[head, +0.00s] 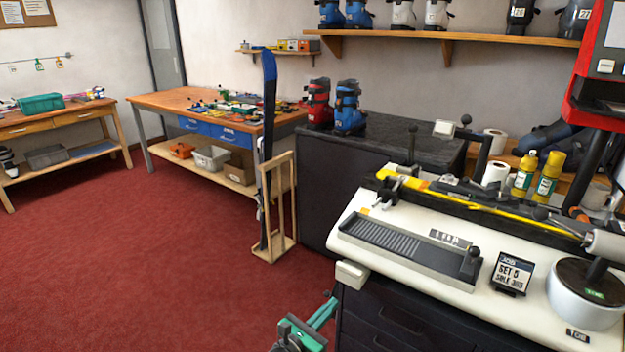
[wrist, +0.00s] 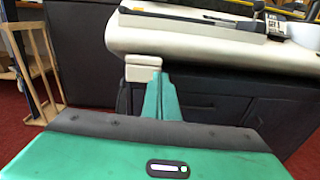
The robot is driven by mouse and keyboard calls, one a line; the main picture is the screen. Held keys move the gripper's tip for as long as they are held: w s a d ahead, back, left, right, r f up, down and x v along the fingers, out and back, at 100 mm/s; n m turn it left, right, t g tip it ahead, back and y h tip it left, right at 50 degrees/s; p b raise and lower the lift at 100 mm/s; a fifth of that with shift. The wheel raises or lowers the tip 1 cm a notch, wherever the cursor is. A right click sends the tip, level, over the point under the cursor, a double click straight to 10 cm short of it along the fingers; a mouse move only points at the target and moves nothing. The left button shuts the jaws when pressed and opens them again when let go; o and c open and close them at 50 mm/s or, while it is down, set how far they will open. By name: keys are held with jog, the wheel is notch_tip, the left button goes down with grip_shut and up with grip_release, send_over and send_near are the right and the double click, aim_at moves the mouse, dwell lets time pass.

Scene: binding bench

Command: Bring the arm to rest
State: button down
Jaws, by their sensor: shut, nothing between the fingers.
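My gripper (head: 331,304) is at the bottom of the head view, low in front of the bench's left front corner. Its green fingers are together and empty. In the wrist view the closed fingers (wrist: 160,82) point toward the cream block (wrist: 143,67) at the bench corner. I cannot tell whether they touch it. The white-topped binding bench (head: 345,240) stands to the right of my gripper, with dark drawers (head: 400,325) below its top. Most of my arm is out of view.
A wooden rack (head: 284,200) holding a blue and black ski (head: 268,100) stands on the red floor. A dark cabinet (head: 325,190) carries red (head: 317,105) and blue boots (head: 349,108). A sign (head: 511,273) stands on the bench. The red carpet (head: 130,265) at left is clear.

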jog(key=s+d+r+m+g+y, duration=0.1)
jog(key=s+d+r+m+g, duration=0.1)
jog(key=d+r+m+g, duration=0.5)
jog(key=s+d+r+m+g+y, duration=0.1)
jog(key=s+d+r+m+g, duration=0.15)
jog(key=d+m, duration=0.6)
jog(key=s+d+r+m+g, duration=0.2)
jog(key=d+r+m+g, duration=0.25)
jog(key=d, duration=0.65)
jog(key=s+d+r+m+y, duration=0.2)
jog(key=s+r+m+y, duration=0.1)
jog(key=s, duration=0.5)
jog(key=s+d+r+m+y, duration=0.3)
jog(key=s+r+m, duration=0.3)
jog(key=s, duration=0.2)
jog(key=s+d+r+m+y, duration=0.3)
jog(key=s+r+m, duration=0.2)
jog(key=s, duration=0.3)
jog(key=shift+s+d, duration=0.2)
jog(key=shift+s, duration=0.15)
